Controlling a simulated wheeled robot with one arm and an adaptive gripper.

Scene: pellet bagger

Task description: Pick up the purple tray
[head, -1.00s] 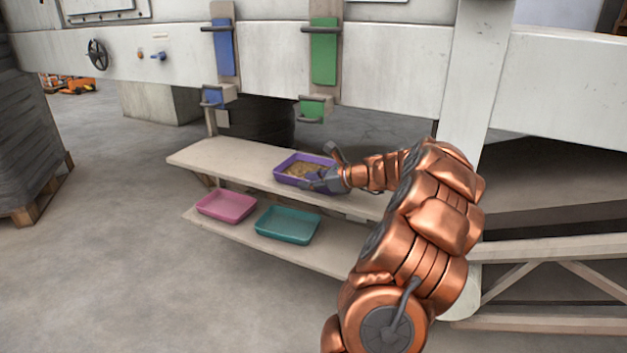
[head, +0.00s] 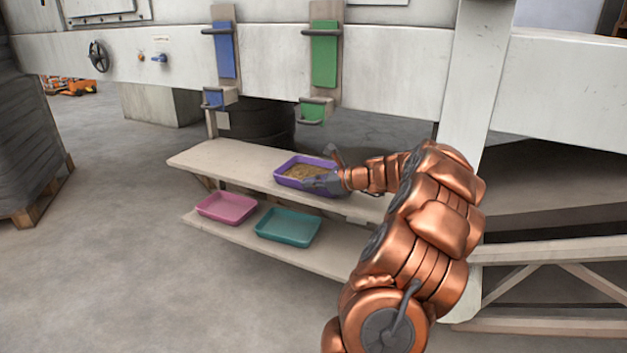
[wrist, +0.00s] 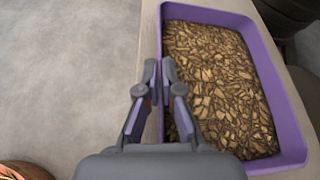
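The purple tray (head: 279,178) sits on the upper beige shelf, filled with brown pellets or chips. It also fills the right half of the wrist view (wrist: 272,95). My gripper (head: 308,180) is at the tray's near right side in the head view. In the wrist view my gripper (wrist: 159,70) has its fingertips close together on the tray's left rim, one finger outside the wall and one inside. The fingers appear shut on the rim. The tray looks level, with no visible gap above the shelf.
A pink tray (head: 227,208) and a teal tray (head: 288,228) stand on the lower shelf (head: 215,231). The upper shelf (head: 220,157) is bare left of the purple tray. Blue (head: 225,50) and green (head: 324,58) chutes hang behind, above the shelf.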

